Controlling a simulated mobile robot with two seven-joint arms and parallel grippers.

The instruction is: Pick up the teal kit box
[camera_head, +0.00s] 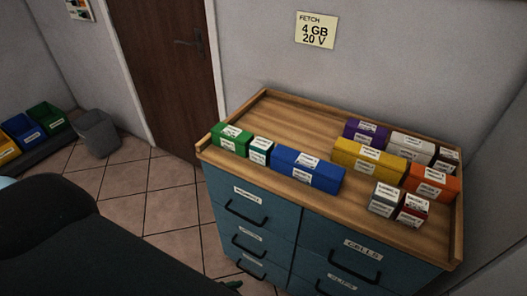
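I see no box that is clearly teal. Labelled boxes stand on a wooden-topped cabinet (290,117). At its left end are a green box (231,139) and a small dark green box (260,151), whose exact shade I cannot tell. A long blue box (307,170) lies to the right of them. Neither of my grippers can be made out; a large dark part of my own body fills the lower left.
Yellow (369,160), purple (365,132), pale grey (411,148) and orange (431,182) boxes crowd the right of the top. A raised rim edges it. A sign (316,30) reads "FETCH 4 GB 20 V". Bins (46,118) stand far left; tiled floor is open before the door (165,60).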

